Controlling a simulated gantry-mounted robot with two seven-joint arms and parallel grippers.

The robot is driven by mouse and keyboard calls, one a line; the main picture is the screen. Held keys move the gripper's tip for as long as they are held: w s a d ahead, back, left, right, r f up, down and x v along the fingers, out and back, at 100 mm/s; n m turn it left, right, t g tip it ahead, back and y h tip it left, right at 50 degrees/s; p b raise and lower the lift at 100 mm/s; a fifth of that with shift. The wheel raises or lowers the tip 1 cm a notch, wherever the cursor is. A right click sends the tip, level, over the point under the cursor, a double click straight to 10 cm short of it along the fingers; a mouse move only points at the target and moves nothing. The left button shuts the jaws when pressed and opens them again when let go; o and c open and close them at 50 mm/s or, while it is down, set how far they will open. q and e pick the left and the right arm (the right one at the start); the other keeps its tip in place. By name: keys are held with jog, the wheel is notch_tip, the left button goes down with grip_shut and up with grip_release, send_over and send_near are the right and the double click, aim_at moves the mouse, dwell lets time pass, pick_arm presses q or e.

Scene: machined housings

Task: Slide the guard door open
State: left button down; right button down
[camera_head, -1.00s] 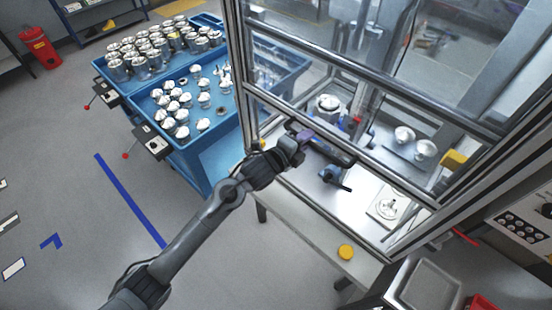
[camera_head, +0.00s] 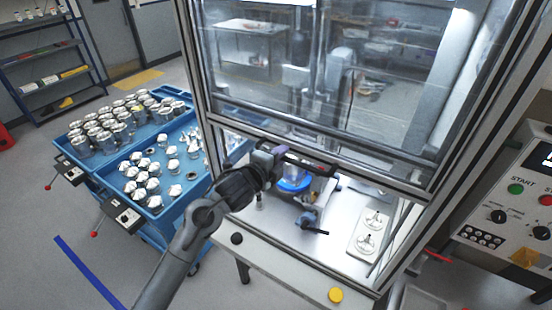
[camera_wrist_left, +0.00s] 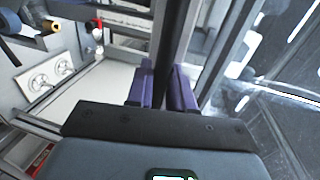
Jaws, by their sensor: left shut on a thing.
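The guard door (camera_head: 330,85) is a clear panel in a metal frame on the front of the machine enclosure. Its lower edge stands above the worktable, with an open gap below through which the fixture shows. My left gripper (camera_head: 283,153) is shut on the dark handle bar (camera_head: 312,162) at the door's lower edge. In the left wrist view, the purple fingers of the left gripper (camera_wrist_left: 166,88) sit on either side of the dark handle bar (camera_wrist_left: 172,45). My right gripper is not in view.
Inside stand a blue-ringed fixture (camera_head: 295,184) and a white plate with round metal parts (camera_head: 368,235). A yellow button (camera_head: 335,295) is on the table front. Blue carts of metal parts (camera_head: 155,205) stand left; a control panel (camera_head: 515,205) stands right.

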pick_arm(q)
jog(key=shift+r, duration=0.1)
jog(key=c, duration=1.2)
grip_release()
jog(key=shift+s+a, duration=0.2)
jog(key=shift+b+v, duration=1.45)
jog(key=shift+v, duration=3.65)
